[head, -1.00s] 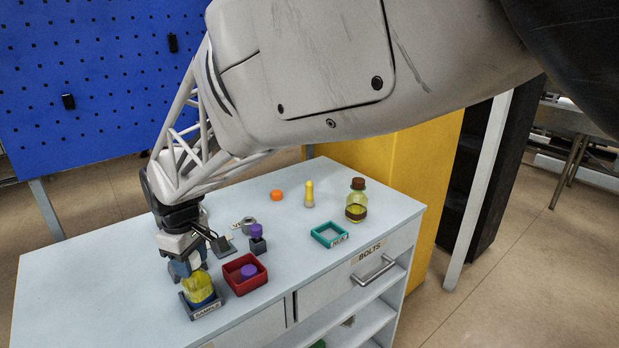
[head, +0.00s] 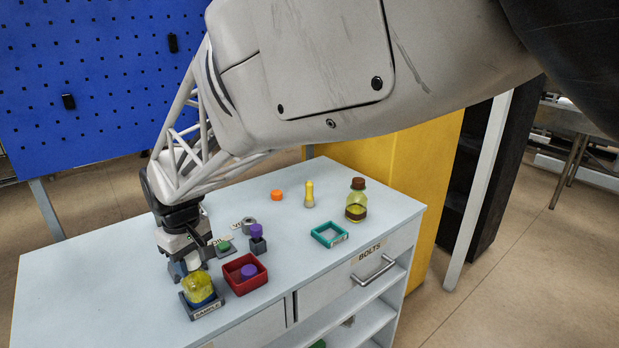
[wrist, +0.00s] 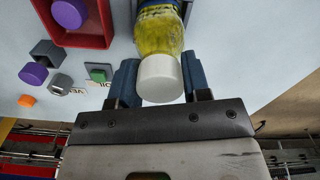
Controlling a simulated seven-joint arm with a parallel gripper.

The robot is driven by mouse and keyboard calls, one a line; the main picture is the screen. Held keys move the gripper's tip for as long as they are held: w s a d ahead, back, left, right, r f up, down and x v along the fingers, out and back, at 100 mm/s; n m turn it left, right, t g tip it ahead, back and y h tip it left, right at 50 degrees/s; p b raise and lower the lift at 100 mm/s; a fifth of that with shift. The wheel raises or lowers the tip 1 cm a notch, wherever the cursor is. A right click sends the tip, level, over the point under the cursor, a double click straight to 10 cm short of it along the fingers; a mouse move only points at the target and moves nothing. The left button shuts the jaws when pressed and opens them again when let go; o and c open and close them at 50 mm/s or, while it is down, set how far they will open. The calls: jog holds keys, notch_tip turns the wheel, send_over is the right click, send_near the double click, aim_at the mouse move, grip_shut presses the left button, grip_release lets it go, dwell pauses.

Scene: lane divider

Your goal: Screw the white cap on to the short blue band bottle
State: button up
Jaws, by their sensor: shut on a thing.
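The short bottle (head: 199,286) has yellow contents and a blue band low down. It stands in the grey tray marked SAMPLE (head: 207,314) at the table's front left. In the wrist view the bottle (wrist: 158,32) reaches up to the white cap (wrist: 160,80), which sits at its mouth; I cannot tell how tightly it is seated. My gripper (wrist: 160,82) is shut on the white cap, with one blue-grey finger on each side.
Close on the right is a red tray (head: 233,284) holding a purple-topped piece. Behind it stand a purple-topped block (head: 257,236), a green block (head: 223,247) and a grey nut (head: 249,222). A teal tray (head: 329,235) and a taller brown-capped bottle (head: 356,202) stand farther right.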

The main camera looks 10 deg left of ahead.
dwell(0.4)
jog(key=shift+m, duration=0.9)
jog(key=shift+m, duration=0.9)
jog(key=o, duration=0.6)
jog(key=shift+n, duration=0.3)
jog(key=shift+n, duration=0.6)
